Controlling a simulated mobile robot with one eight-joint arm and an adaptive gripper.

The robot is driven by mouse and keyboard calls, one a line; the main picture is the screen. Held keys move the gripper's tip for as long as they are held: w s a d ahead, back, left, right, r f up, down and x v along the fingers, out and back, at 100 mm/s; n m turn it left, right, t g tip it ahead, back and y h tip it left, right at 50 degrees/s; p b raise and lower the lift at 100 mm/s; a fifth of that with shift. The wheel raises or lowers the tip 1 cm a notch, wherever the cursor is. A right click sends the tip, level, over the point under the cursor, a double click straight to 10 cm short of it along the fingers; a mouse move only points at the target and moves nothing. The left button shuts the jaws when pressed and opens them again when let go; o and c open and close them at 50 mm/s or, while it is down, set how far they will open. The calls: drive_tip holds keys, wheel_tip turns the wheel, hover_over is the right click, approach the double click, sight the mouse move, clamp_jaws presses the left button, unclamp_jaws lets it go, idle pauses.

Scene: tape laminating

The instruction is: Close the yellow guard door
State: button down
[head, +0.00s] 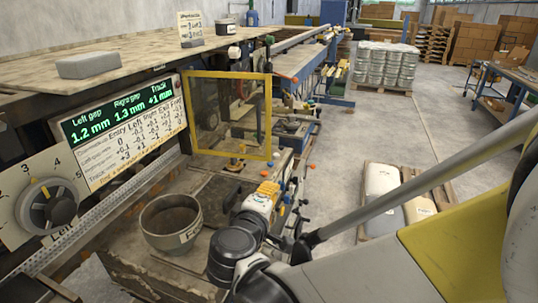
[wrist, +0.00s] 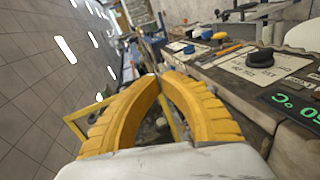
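The yellow guard door (head: 229,74) is a square yellow frame around a clear, smudged panel. In the head view it stands upright beyond the readout panel, jutting out from the machine's side, so it looks open. My gripper (head: 269,188) has yellow fingers and is below and right of the door's lower edge, apart from it in the picture. In the wrist view the fingertips (wrist: 158,76) meet with nothing seen between them.
A green-digit readout panel (head: 125,115) and a dial (head: 47,205) are on the machine's near left. A grey pot (head: 171,225) stands on the lower bench, left of my arm. A pallet with sacks (head: 385,190) lies on the floor at right. Open floor extends behind it.

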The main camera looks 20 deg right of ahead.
sight(267, 151)
drive_tip(key=w+a+r+n+t, duration=0.2)
drive_tip(key=a+r+t, duration=0.1)
drive_tip(key=a, duration=0.1)
drive_tip(key=shift+h, duration=0.4)
drive_tip(key=b+x, duration=0.1)
drive_tip(key=x, duration=0.7)
drive_tip(key=b+x, duration=0.1)
drive_tip(key=x, duration=0.4)
drive_tip(key=shift+f+b, duration=0.35)
drive_tip(key=shift+f, duration=0.05)
drive_tip(key=shift+w, duration=0.15)
